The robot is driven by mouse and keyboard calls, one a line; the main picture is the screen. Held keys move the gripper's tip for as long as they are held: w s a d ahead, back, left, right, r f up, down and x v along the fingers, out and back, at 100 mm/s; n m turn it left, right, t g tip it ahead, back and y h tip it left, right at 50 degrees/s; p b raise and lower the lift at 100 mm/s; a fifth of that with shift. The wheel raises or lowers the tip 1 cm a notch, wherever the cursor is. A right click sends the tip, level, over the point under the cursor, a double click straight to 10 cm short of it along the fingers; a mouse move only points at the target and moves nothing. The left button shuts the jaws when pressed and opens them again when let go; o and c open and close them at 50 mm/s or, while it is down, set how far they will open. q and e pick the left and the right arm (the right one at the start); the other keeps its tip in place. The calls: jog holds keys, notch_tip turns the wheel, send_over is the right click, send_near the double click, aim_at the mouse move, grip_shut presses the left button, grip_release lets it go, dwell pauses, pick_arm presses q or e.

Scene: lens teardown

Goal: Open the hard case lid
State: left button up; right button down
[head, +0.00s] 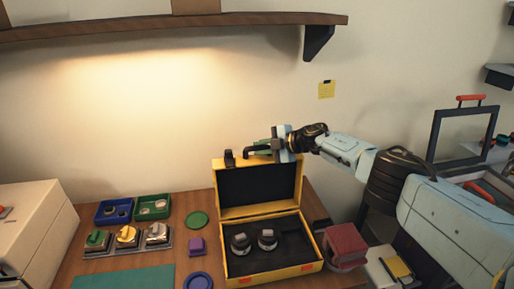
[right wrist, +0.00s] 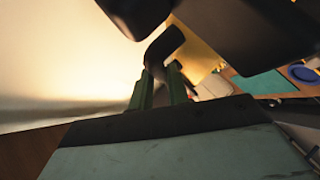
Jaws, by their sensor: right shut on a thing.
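The yellow hard case (head: 322,263) stands on the wooden table with its lid (head: 258,212) raised about upright, showing a dark lining. Two dark round lens parts (head: 254,242) sit in the black foam of its base. My right gripper (head: 262,149) is at the lid's top edge, shut on a black part there that looks like the lid's handle. In the right wrist view the green fingers of my right gripper (right wrist: 160,80) close around this black handle (right wrist: 164,48). Part of the handle is hidden by the gripper. My left gripper is not in view.
A red block (head: 345,243) stands to the right. A wooden shelf (head: 160,22) runs along the wall above.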

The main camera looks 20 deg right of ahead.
jog(key=shift+w+r, duration=0.15)
jog(key=shift+r, duration=0.25)
jog(key=c, duration=1.5)
grip_release()
jog(key=shift+o, duration=0.8)
jog(key=shift+f, duration=0.15)
jog(key=shift+p+v, duration=0.75)
jog(key=p+v, duration=0.2)
jog(key=v, duration=1)
